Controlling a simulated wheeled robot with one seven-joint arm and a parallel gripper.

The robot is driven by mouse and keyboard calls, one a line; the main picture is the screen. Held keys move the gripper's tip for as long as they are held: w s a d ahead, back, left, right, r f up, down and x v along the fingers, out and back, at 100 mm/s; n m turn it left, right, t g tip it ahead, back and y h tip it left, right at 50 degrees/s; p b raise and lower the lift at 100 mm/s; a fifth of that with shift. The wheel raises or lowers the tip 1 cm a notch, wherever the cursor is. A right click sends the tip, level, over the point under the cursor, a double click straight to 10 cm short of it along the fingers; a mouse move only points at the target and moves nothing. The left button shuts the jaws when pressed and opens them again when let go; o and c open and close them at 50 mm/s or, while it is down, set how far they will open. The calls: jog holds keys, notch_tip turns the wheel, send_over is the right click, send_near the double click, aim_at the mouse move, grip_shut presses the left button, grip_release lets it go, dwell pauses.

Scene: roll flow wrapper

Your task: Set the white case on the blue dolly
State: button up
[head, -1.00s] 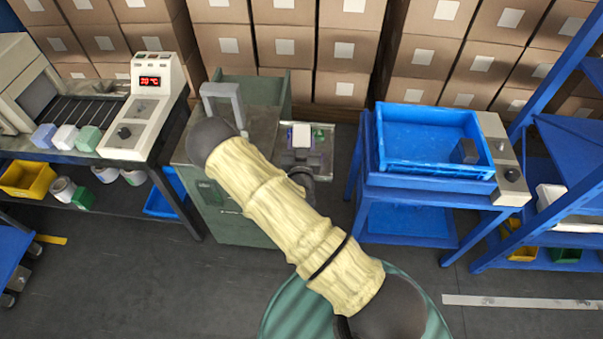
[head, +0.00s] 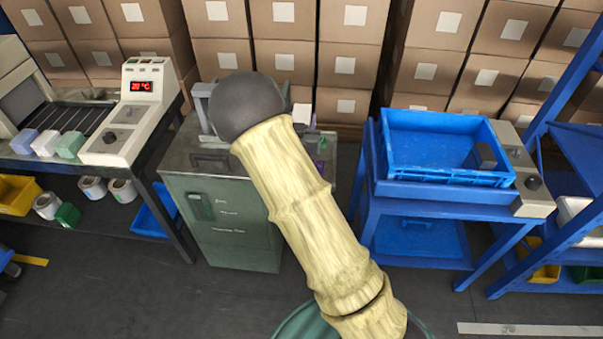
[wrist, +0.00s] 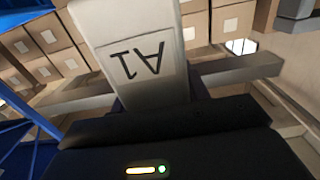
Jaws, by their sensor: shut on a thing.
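A white case (wrist: 135,50) marked A1, upside down in the picture, stands up out of my gripper (wrist: 152,98) in the wrist view. The jaws are closed on its lower part. In the head view its white top (head: 302,113) shows just right of my arm's dark elbow, over the green-grey cabinet. My arm hides most of the gripper there. A blue dolly (head: 7,257) with dark casters is cut off at the left edge of the head view, far from the gripper.
A heater bench (head: 122,120) stands at left. The green-grey cabinet (head: 230,228) is in the middle. A blue table with a blue tray (head: 430,140) is right of it, then a blue rack (head: 560,95). Stacked cartons (head: 350,50) line the back. The front floor is clear.

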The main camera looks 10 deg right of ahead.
jog(key=shift+f, duration=2.9)
jog(key=shift+f, duration=2.1)
jog(key=shift+f, duration=0.2)
jog(key=o, duration=1.1)
jog(key=shift+r, duration=0.1)
